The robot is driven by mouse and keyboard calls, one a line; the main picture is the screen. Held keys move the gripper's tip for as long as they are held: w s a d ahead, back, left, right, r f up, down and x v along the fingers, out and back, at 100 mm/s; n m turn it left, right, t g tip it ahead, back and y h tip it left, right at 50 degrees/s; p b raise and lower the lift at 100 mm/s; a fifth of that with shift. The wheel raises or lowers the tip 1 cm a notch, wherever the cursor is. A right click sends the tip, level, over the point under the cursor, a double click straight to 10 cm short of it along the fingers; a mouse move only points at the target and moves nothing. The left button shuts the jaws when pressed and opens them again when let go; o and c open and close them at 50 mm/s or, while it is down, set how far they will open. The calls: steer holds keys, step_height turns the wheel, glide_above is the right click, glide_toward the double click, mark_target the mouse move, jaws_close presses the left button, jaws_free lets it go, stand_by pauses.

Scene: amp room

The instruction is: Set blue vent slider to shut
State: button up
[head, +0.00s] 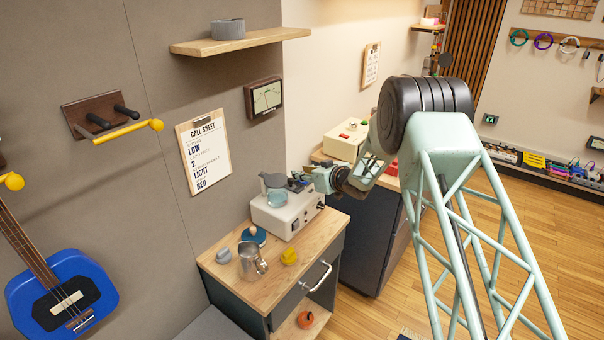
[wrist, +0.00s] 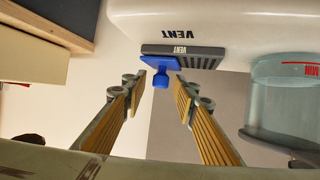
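The blue vent slider (wrist: 163,72) shows in the wrist view, under a dark grilled plate marked VENT (wrist: 182,54) on the white machine (wrist: 215,22). My gripper (wrist: 160,84) is open, with one finger on each side of the slider's blue knob. Gaps show between the knob and both fingertips, and I see no clear contact. In the head view the machine (head: 287,212) stands on a wooden-topped cabinet, and my gripper (head: 302,184) is at its back right. The slider is hidden there.
A clear tank marked MIN (wrist: 290,100) is close to the right finger. The cabinet top (head: 222,268) also holds a metal jug (head: 252,262), a yellow item (head: 289,256) and a blue round item (head: 253,236). A wall with a call sheet (head: 204,152) stands behind.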

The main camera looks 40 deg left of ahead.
jaws_close()
steer(key=shift+s, duration=0.1)
steer(key=shift+s+d+f+b, duration=0.15)
steer(key=shift+s+b, duration=0.7)
steer(key=shift+s, duration=1.7)
jaws_free()
steer(key=shift+s, duration=0.2)
steer(key=shift+w+d, duration=0.1)
